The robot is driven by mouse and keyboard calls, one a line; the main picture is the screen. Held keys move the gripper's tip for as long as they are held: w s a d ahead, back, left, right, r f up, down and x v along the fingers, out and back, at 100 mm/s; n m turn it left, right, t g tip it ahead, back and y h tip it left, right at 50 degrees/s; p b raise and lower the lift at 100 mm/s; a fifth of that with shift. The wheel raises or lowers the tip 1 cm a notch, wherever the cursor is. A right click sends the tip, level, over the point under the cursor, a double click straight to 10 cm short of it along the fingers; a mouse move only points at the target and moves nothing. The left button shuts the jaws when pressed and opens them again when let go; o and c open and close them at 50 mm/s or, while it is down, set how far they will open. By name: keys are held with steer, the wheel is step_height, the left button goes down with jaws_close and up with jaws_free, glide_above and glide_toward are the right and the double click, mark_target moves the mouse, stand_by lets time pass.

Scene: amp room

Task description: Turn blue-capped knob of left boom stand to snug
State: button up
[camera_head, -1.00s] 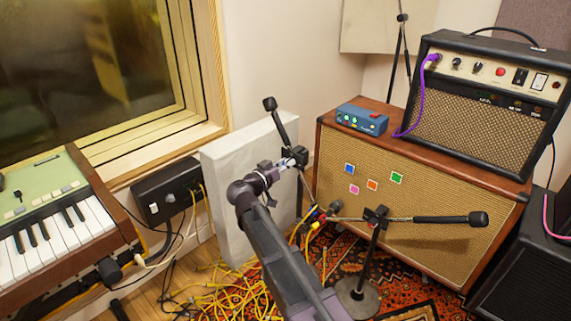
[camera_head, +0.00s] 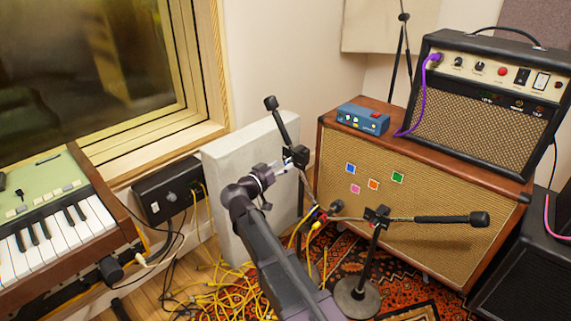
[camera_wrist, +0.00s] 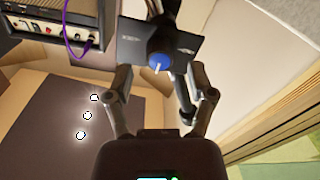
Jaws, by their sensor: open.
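The blue-capped knob (camera_wrist: 160,62) shows in the wrist view, with a small pale mark, on a dark clamp plate. My gripper (camera_wrist: 160,78) is open, one finger on each side below the knob in the picture. I see no finger touching it; the depth gap is hard to judge. In the head view my gripper (camera_head: 281,167) is at the clamp of the left boom stand (camera_head: 297,156). That stand's boom (camera_head: 279,122) slants up left to a black end. The knob is not clearly visible in the head view.
A second boom stand (camera_head: 377,216) stands to the right, before the speaker cabinet (camera_head: 340,195). A pale panel (camera_head: 225,165) stands behind my gripper. Yellow cables (camera_head: 215,295) lie on the floor. A keyboard (camera_head: 60,230) is at the left.

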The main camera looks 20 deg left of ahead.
steer(key=v, duration=0.9)
steer(key=shift+s, duration=0.25)
steer(key=w+d+f+g, duration=0.2)
steer(key=d+f+g, duration=0.15)
steer(key=d, duration=0.55)
steer(key=w+d+f+g+h, duration=0.1)
steer(key=d+f+g, duration=0.25)
steer(key=d, duration=0.55)
steer(key=w+d+f+g, duration=0.2)
steer(key=d+f, duration=0.2)
steer(key=d, duration=0.4)
steer(key=s+d+f+g+y, duration=0.2)
steer(key=s+d+g, duration=0.15)
steer(key=d, duration=0.35)
steer(key=s+d+f+g+y+p, duration=0.1)
steer(key=s+d+f+g+y, duration=0.2)
steer(key=d, duration=0.4)
steer(key=s+d+f+g+y, duration=0.15)
steer(key=s+d, duration=0.25)
steer(key=d, duration=0.4)
step_height(320, 180, up, 37)
steer(key=p, duration=3.7)
steer(key=shift+a+r+n+y, duration=0.2)
steer(key=shift+r+n+y, duration=0.1)
steer(key=shift+y, duration=0.15)
steer(key=shift+f, duration=0.1)
